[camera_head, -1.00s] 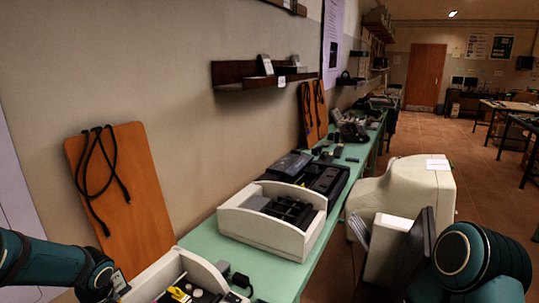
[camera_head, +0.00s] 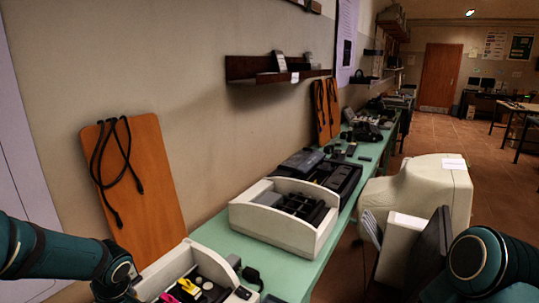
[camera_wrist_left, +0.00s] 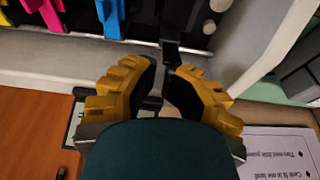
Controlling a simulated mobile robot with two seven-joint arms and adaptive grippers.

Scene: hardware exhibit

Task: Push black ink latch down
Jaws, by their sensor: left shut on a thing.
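The open white printer housing (camera_head: 170,268) stands at the near end of the green bench in the head view. Colored ink latches sit in it, including a magenta one (camera_wrist_left: 49,14) and a cyan one (camera_wrist_left: 108,17) in the left wrist view. A black latch-like piece (camera_wrist_left: 171,48) stands right of the cyan one. My left gripper (camera_wrist_left: 167,72), with yellow ridged fingers, is shut with its tips at the lower end of that black piece. The contact is partly hidden between the fingers. My right gripper is out of view.
A second white housing (camera_head: 270,229) stands farther along the green bench (camera_head: 253,258). An orange board with black cord (camera_head: 150,190) leans on the wall by my left arm. A beige machine (camera_head: 430,195) stands on the floor to the right.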

